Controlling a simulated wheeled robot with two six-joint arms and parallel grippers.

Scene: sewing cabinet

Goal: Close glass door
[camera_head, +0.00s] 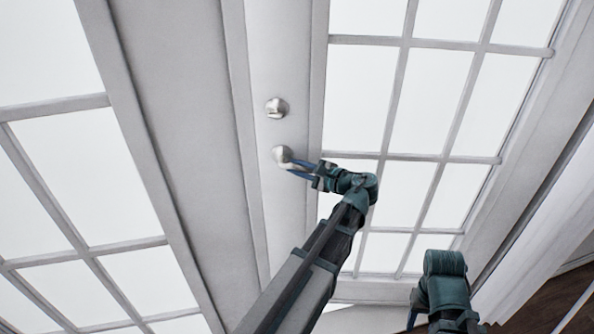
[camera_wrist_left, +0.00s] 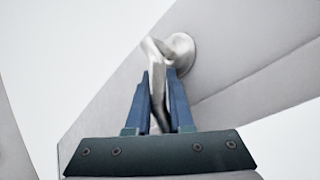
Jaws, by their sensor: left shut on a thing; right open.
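The glass door (camera_head: 315,100) is white-framed with several panes and fills the middle and right of the head view. Its silver lever handle (camera_head: 282,155) is on the door's left stile. My left gripper (camera_head: 294,168) is shut on the handle. In the left wrist view, the blue fingers (camera_wrist_left: 163,90) lie on both sides of the silver lever (camera_wrist_left: 156,75), with its round base (camera_wrist_left: 181,52) beyond.
A round silver lock knob (camera_head: 276,107) sits above the handle. A wide pale post (camera_head: 185,120) and another paned panel (camera_head: 60,160) stand to the left. A white wall or frame edge (camera_head: 540,240) and dark wooden floor (camera_head: 545,305) show at the lower right.

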